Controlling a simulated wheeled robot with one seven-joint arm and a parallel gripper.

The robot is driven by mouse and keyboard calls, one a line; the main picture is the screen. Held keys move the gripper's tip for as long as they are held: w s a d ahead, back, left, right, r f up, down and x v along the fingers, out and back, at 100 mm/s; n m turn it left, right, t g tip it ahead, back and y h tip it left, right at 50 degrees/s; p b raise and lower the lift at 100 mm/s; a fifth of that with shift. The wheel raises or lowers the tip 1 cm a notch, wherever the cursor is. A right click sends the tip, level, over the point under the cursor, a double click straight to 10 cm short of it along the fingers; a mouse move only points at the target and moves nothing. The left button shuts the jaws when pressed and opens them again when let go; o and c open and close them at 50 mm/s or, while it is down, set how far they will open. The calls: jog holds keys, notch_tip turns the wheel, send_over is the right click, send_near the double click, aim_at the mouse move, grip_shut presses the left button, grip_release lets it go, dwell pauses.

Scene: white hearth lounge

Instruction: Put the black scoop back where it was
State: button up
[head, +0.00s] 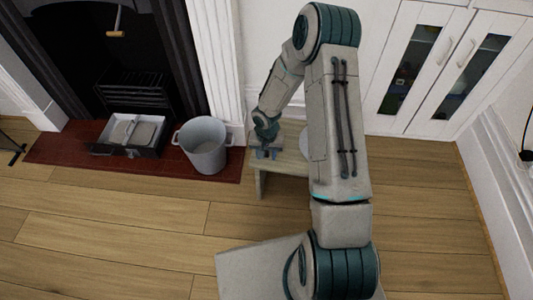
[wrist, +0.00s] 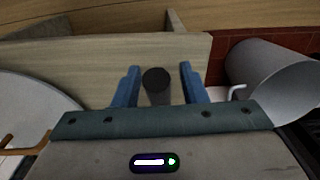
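My gripper (head: 268,153) points down over a small wooden bench (head: 285,165) beside the hearth. In the wrist view its two blue fingers (wrist: 160,84) stand apart, with visible gaps around a short dark cylinder (wrist: 156,79) between them. The cylinder has a round black end and a grey side; I cannot tell whether it is part of the black scoop. No scoop shape shows clearly in either view. In the fireplace, a tool with a wooden handle (head: 115,34) hangs down.
A grey metal bucket (head: 204,146) stands on the red hearth (head: 70,150), left of the bench; it also shows in the wrist view (wrist: 265,75). An ash tray box (head: 130,137) sits before the grate. A white round dish (wrist: 30,110) lies beside the gripper. The wooden floor in front is clear.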

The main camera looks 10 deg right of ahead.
notch_tip(320, 180, up, 12)
jog(key=p, duration=0.4)
jog(key=shift+s, duration=0.1)
jog(key=shift+d+r, duration=0.1)
jog(key=shift+r, duration=0.35)
jog(key=s+d+r+n+h, duration=0.1)
jog(key=s+r, duration=0.3)
jog(key=r, duration=0.3)
jog(key=s+d+r+n+h, duration=0.15)
jog(key=s+r, duration=0.25)
jog(key=r, duration=0.4)
jog(key=s+r+y, duration=0.1)
jog(key=s+r, duration=0.3)
jog(key=s, duration=0.2)
jog(key=s+a+r+n+t+y, duration=0.1)
jog(key=s+r, duration=0.3)
jog(key=s, duration=0.3)
jog(key=shift+s+r, duration=0.3)
jog(key=shift+a+y, duration=0.1)
jog(key=shift+y, duration=0.15)
